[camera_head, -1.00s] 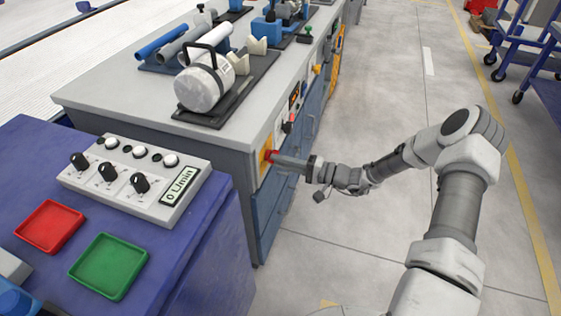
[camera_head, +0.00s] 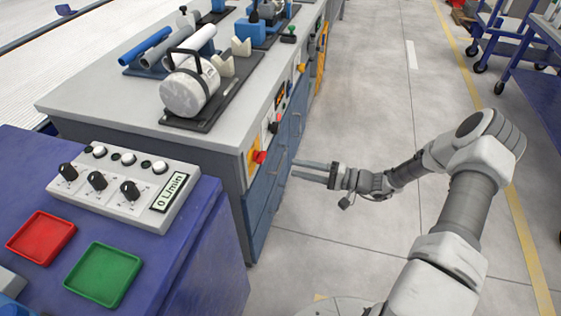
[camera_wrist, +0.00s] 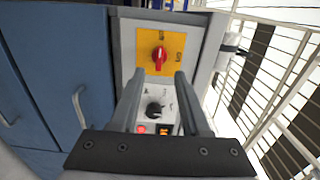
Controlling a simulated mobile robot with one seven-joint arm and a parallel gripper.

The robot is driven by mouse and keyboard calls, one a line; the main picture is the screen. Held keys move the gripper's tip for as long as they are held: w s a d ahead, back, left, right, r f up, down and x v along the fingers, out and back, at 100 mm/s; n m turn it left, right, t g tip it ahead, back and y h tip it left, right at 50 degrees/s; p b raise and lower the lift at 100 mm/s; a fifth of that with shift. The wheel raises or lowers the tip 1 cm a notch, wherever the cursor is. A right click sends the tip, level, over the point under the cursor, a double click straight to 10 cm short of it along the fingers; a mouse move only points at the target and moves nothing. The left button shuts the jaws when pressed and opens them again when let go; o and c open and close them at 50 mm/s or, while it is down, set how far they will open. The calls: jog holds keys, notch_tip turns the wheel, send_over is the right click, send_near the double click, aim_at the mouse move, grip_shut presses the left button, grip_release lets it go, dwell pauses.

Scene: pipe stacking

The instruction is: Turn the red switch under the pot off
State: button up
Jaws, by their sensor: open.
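The red switch (camera_head: 260,157) sits on a yellow plate on the end of the workbench front, below the white pot (camera_head: 190,88). In the wrist view the red switch (camera_wrist: 159,56) shows face-on, its handle near vertical on the yellow plate (camera_wrist: 145,72). My gripper (camera_head: 294,170) is to the right of the switch in the head view, apart from it. In the wrist view my gripper (camera_wrist: 159,78) is open and empty, its fingers either side of the view below the switch. The pot stands on a dark tray on the bench top.
Below the switch are a black knob (camera_wrist: 154,109) and a red lit button (camera_wrist: 141,129). A blue table (camera_head: 190,270) with a control box (camera_head: 125,185) stands at the left. Blue drawers (camera_head: 262,205) line the bench front.

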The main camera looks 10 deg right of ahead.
jog(key=v, duration=0.7)
jog(key=shift+d+p, duration=0.25)
jog(key=shift+p, duration=0.15)
jog(key=shift+s+r, duration=0.1)
